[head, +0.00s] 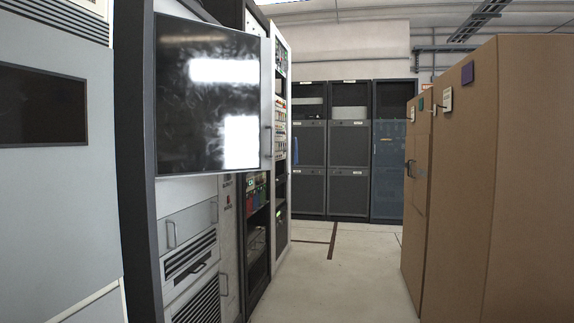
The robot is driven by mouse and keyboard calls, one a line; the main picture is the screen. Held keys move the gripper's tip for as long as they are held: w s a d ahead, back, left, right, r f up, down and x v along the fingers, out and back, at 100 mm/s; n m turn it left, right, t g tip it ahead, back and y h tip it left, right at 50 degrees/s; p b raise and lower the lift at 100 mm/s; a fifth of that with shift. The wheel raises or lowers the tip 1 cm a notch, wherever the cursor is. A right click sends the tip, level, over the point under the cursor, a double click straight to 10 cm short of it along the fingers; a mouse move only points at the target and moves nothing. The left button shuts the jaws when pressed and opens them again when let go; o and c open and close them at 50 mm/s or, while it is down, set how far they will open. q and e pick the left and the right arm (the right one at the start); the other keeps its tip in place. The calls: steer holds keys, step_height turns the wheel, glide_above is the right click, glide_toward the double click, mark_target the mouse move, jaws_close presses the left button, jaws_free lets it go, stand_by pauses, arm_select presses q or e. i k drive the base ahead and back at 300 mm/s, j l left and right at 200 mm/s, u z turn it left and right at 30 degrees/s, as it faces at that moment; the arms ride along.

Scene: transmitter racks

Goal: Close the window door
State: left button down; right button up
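The window door (208,98) is on the rack at the left of the head view. It is a dark glass panel with bright reflections and a light metal edge. It appears swung out from the rack front, with its right edge standing out over the rack beside it. A small handle (268,142) shows at its right edge. The rack (190,215) below it has a pale front with pull handles and black vent slots. Neither of my grippers is in the head view.
An aisle with a pale floor (335,275) runs ahead and is clear. Brown cabinets (475,190) stand along the right. Dark racks (348,150) close off the far end. A grey cabinet (60,210) stands close at the left.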

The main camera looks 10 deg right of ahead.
mark_target(213, 92)
steer(key=i+l+u, duration=0.35)
steer(key=i, duration=0.15)
steer(key=i+l+u, duration=0.4)
steer(key=i+j, duration=0.1)
